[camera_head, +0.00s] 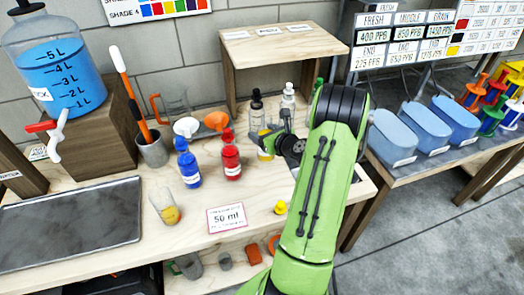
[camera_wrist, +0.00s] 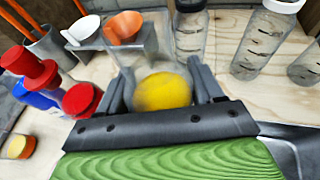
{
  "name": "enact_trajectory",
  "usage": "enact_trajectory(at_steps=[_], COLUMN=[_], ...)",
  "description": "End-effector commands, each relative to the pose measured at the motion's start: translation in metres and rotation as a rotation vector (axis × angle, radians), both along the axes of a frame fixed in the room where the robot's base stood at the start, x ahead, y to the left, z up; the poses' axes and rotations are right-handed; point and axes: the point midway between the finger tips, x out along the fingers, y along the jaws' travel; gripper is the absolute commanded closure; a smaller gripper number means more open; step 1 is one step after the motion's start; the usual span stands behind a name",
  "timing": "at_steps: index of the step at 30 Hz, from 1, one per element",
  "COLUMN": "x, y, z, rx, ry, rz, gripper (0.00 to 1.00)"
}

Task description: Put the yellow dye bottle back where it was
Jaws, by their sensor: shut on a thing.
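My gripper (camera_head: 288,146) is shut on a clear vessel with yellow contents, which I take for the yellow dye bottle (camera_head: 265,148). In the wrist view the bottle (camera_wrist: 163,92) sits between the two fingers (camera_wrist: 164,88), clear toward its far end and yellow near the fingers. My gripper hides part of it in the head view, and I cannot tell whether its base touches the table. A blue bottle (camera_head: 188,167) and a red bottle (camera_head: 231,158) stand to its left. A small yellow piece, perhaps a cap (camera_head: 280,207), lies on the table nearer the front.
A clear cup with yellow liquid (camera_head: 166,208) stands front left, near the 50 ml card (camera_head: 227,218). White (camera_head: 187,126) and orange (camera_head: 216,120) funnels are behind the dye bottles. Bottles with black (camera_head: 257,105) and white (camera_head: 288,98) caps stand close behind my gripper, by a wooden stand (camera_head: 282,45).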

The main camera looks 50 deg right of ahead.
Motion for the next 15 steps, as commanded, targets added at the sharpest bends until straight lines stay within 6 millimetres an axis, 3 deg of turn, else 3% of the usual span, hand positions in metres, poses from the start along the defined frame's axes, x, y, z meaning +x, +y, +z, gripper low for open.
enact_trajectory(at_steps=[8, 15], x=[0.001, 0.001], y=[0.001, 0.000], z=[-0.044, -0.043], rx=[0.000, -0.003], ry=[-0.001, -0.002], rz=[0.002, 0.002], gripper=[0.78, 0.78])
